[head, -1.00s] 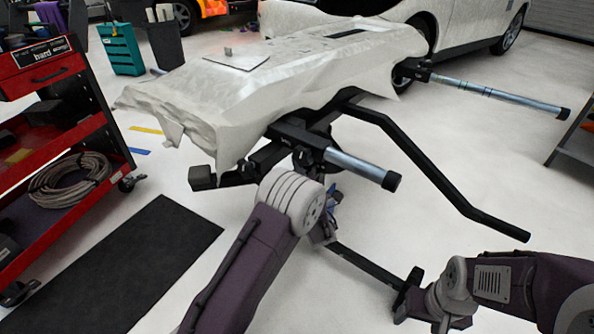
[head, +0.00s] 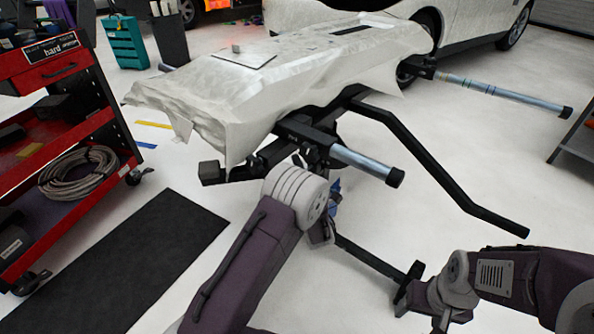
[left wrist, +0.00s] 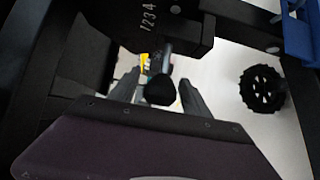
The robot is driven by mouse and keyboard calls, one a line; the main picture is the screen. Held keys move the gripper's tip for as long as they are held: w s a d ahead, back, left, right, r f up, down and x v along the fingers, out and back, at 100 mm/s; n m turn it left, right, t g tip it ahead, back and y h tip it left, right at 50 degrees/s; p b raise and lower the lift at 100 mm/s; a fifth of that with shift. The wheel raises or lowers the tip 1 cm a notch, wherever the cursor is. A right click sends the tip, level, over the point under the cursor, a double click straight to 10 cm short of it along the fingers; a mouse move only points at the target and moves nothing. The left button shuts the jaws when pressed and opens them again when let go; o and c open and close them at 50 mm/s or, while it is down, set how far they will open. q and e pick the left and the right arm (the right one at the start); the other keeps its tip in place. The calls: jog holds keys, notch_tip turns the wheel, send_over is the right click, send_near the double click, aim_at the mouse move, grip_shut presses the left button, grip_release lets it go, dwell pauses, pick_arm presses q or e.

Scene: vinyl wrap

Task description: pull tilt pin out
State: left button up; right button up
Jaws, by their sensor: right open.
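The covered panel stand has black frame parts and a black-tipped metal bar (head: 365,163) in the head view. In the left wrist view, a small round black knob (left wrist: 160,91) shows between the two grey fingers of my left gripper (left wrist: 160,95). The fingers are apart; I cannot tell whether they touch the knob. A black bracket marked 1 2 3 4 (left wrist: 150,25) is just above. In the head view my left gripper is mostly hidden behind my forearm, under the stand. My right gripper (head: 442,318) is open and empty at the bottom, near the stand's foot.
A black star-shaped handwheel (left wrist: 263,89) and a blue part (left wrist: 302,28) are at the right in the left wrist view. A red tool cart (head: 70,150) and a dark mat (head: 130,265) are at the left. Bare floor lies right of the stand.

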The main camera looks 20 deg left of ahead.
pick_arm(q)
jog(key=shift+s+d+r+p, duration=0.1)
jog(key=shift+s+d+p, duration=0.1)
jog(key=shift+p, duration=0.1)
jog(key=p+v, duration=0.4)
jog(key=v, duration=0.4)
jog(key=shift+s, duration=0.35)
